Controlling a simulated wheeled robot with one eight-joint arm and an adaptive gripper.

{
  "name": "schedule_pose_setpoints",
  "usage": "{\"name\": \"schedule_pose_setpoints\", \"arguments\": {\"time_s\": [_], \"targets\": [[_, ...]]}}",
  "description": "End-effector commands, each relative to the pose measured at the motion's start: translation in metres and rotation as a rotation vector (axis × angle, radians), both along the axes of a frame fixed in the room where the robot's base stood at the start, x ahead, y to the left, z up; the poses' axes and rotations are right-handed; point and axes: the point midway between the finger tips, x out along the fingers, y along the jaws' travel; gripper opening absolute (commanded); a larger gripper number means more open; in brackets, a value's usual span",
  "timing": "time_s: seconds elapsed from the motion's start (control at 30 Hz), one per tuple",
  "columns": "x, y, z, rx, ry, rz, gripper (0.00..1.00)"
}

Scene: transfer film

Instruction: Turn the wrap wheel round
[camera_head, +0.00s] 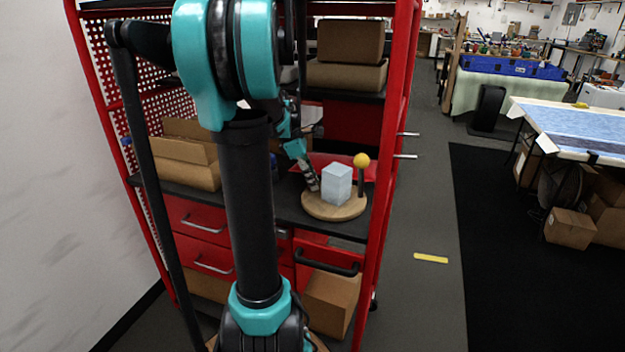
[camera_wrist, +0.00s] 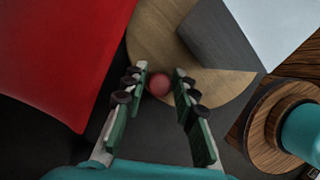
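The wrap wheel is a round, flat wooden disc (camera_head: 333,209) on the dark shelf of the red rack. A pale blue-grey block (camera_head: 336,185) stands on it. A yellow ball on a dark post (camera_head: 361,161) rises at the disc's right edge. My gripper (camera_head: 311,185) points down at the disc's left side. In the wrist view the disc (camera_wrist: 158,35) and block (camera_wrist: 222,42) lie ahead. A small red ball-shaped knob (camera_wrist: 159,85) sits between the two fingers of my gripper (camera_wrist: 160,73), which are open with a narrow gap on each side. What is under the knob is hidden.
A red panel (camera_wrist: 55,50) lies close on the left in the wrist view. Open cardboard boxes (camera_head: 187,163) stand on the shelf's left, brown boxes (camera_head: 347,75) above. The rack's red right upright (camera_head: 392,130) is close to the disc.

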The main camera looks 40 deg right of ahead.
Motion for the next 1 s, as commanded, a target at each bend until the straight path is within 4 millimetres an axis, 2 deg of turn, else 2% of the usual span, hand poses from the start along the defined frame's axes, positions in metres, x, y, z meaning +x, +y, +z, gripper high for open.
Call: {"name": "schedule_pose_setpoints", "arguments": {"time_s": [0.1, 0.47, 0.57, 1.0], "targets": [[0.000, 0.000, 0.000, 0.000, 0.000, 0.000, 0.43], [0.002, 0.002, 0.005, 0.000, 0.000, 0.000, 0.43], [0.005, 0.005, 0.017, 0.000, 0.000, 0.001, 0.43], [0.027, 0.028, 0.094, 0.000, 0.000, 0.001, 0.43]]}}
